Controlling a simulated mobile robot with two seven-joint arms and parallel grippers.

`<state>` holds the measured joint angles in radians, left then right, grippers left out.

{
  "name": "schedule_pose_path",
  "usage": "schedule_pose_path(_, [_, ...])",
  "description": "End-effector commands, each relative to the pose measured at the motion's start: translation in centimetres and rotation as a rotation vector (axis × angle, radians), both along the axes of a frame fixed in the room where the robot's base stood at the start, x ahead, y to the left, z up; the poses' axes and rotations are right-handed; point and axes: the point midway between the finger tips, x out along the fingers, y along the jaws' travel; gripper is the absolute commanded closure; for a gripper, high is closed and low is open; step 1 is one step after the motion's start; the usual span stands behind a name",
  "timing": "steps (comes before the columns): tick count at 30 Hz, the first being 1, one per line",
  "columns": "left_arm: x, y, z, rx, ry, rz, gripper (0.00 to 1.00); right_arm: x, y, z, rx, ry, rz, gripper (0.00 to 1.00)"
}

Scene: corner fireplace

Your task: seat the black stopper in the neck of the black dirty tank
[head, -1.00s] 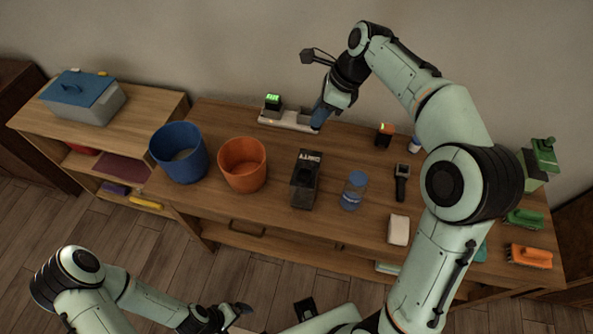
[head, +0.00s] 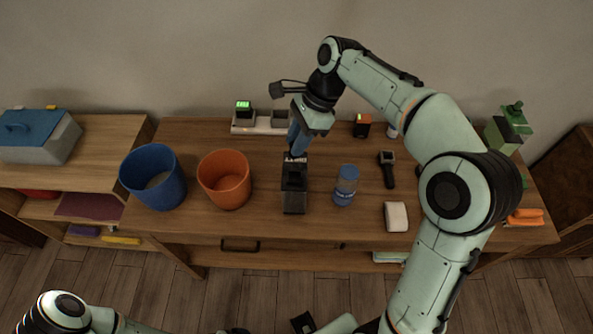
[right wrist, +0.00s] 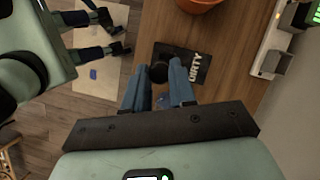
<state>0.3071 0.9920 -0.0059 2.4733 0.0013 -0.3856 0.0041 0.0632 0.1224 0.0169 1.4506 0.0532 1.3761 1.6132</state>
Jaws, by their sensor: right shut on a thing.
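My right gripper (head: 297,152) points down over the tank's back end. In the right wrist view its blue fingers (right wrist: 158,80) are shut on a round black piece, the black stopper (right wrist: 158,72). The tank's neck is hidden, and I cannot tell whether the stopper touches it. My left gripper (right wrist: 118,32) shows in the right wrist view, fingers apart and empty, away from the table.
The orange bucket (head: 224,180) and blue bucket (head: 153,178) stand left of the tank. The bottle (head: 346,186) is close on its right. A white dock (head: 262,124) with a green display lies behind. A black handheld tool (head: 388,170) and white block (head: 396,217) are further right.

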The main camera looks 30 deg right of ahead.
Motion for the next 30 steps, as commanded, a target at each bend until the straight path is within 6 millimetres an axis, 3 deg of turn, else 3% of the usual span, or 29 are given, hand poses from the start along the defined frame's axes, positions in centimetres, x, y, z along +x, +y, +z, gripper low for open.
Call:
schedule_pose_path(1, [-0.4,0.0,-0.6,0.0,0.004,0.0,0.01,-0.1,0.0,-1.8,0.0,0.007,-0.001,1.0])
schedule_pose_path(3, [-0.6,0.0,-1.0,0.0,0.007,0.0,0.01,-0.1,0.0,-3.4,0.0,0.005,0.0,1.0])
schedule_pose_path(7, [-0.8,0.0,-1.5,0.001,0.008,0.0,0.01,0.0,0.0,-5.5,0.0,0.003,-0.001,1.0])
schedule_pose_path(14, [-0.9,0.0,-1.7,0.0,0.009,0.0,0.01,0.1,0.0,-7.1,0.0,0.0,-0.001,1.0])
schedule_pose_path(21, [-1.2,0.0,-2.4,0.0,0.013,0.0,0.01,0.0,0.0,-10.5,0.001,0.002,-0.001,1.0])
schedule_pose_path(30, [-1.2,0.0,-2.4,0.0,0.013,0.0,0.01,0.1,0.0,-10.7,0.001,-0.001,-0.001,1.0])
